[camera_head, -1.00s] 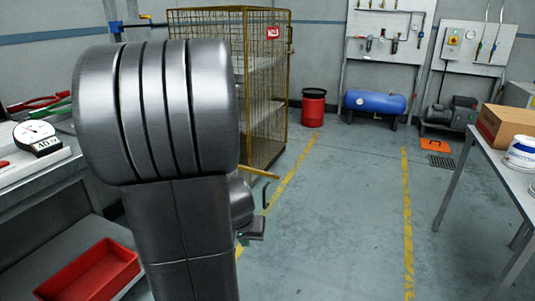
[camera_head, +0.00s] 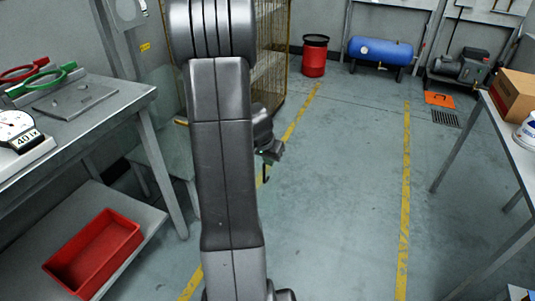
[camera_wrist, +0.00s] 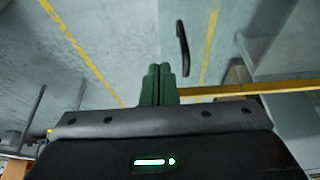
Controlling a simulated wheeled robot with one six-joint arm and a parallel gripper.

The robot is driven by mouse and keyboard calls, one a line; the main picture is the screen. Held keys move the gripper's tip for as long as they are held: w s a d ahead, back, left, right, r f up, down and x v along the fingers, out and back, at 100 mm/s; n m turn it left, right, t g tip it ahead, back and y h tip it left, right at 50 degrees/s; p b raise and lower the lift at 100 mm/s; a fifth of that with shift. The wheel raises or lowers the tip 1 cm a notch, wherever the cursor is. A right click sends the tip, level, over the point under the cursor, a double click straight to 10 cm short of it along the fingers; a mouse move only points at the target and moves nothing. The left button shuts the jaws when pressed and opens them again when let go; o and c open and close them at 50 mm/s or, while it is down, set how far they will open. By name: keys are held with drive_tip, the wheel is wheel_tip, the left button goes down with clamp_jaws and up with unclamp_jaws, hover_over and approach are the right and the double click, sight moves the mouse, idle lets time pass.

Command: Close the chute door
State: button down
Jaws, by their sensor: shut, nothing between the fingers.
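My gripper (camera_wrist: 160,84) shows in the wrist view with its two dark green fingers together and nothing between them. A curved black handle (camera_wrist: 183,48) is just beyond and to the right of the fingertips, apart from them in the picture. A yellow bar (camera_wrist: 250,88) runs to the right from near the fingers. In the head view my gripper (camera_head: 270,150) is small, right of my arm, with a thin dark handle shape (camera_head: 265,174) beside it. My arm hides most of this area. I cannot clearly make out the chute door or how far it stands open.
A grey workbench (camera_head: 95,105) with a dial gauge (camera_head: 18,135) and a red bin (camera_head: 95,252) below is on the left. A wire cage (camera_head: 272,60) stands behind my arm. A table (camera_head: 505,150) with a cardboard box (camera_head: 515,95) is right. The middle floor is clear.

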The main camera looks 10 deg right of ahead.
sight(278, 164)
drive_tip(key=w+d+f, duration=0.3)
drive_tip(key=w, duration=0.1)
drive_tip(key=shift+w+f+p, duration=0.15)
drive_tip(key=shift+p, duration=0.3)
drive_tip(key=shift+d, duration=0.15)
